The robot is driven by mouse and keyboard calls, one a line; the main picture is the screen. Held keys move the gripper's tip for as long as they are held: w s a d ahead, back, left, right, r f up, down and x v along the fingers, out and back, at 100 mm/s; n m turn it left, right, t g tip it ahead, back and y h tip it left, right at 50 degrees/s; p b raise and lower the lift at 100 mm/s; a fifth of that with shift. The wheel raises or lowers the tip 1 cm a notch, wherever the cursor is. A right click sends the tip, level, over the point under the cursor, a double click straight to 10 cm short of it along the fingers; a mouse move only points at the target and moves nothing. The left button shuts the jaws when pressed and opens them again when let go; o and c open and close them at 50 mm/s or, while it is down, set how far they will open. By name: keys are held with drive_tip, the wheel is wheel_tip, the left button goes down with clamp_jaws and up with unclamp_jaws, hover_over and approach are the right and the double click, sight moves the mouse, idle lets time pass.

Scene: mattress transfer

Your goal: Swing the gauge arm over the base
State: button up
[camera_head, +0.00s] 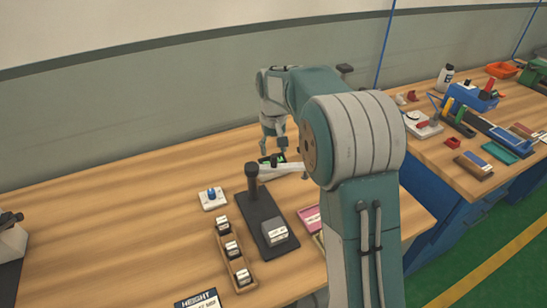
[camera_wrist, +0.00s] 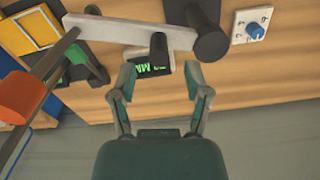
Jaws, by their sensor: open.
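The gauge has a black base plate (camera_head: 262,212) and an upright black post (camera_head: 253,185). Its pale gauge arm (camera_head: 280,171) reaches right from the post, off to the side of the plate. In the wrist view the arm (camera_wrist: 120,31) crosses the top, joined to the post (camera_wrist: 208,40). A black piece (camera_wrist: 158,48) and a display with green digits (camera_wrist: 152,69) are at the arm's near side. My gripper (camera_head: 274,143) is just behind the arm. In the wrist view my gripper (camera_wrist: 160,74) is open and empty, its fingertips spread either side of the display, apart from the arm.
A grey labelled block (camera_head: 274,232) sits on the plate. A wooden tray (camera_head: 225,262) of labelled blocks stands left of it, beside a white pad with a blue knob (camera_head: 212,197). A pink card (camera_head: 309,218) lies right. The bench's left side is mostly clear.

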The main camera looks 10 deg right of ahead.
sight(274, 155)
wheel_tip(274, 155, down, 3)
drive_tip(key=shift+a+r, duration=0.1)
drive_tip(key=shift+r, duration=0.1)
drive_tip(key=shift+d+f, duration=0.2)
drive_tip(key=shift+f, duration=0.35)
drive_tip(key=shift+c, duration=0.2)
clamp_jaws()
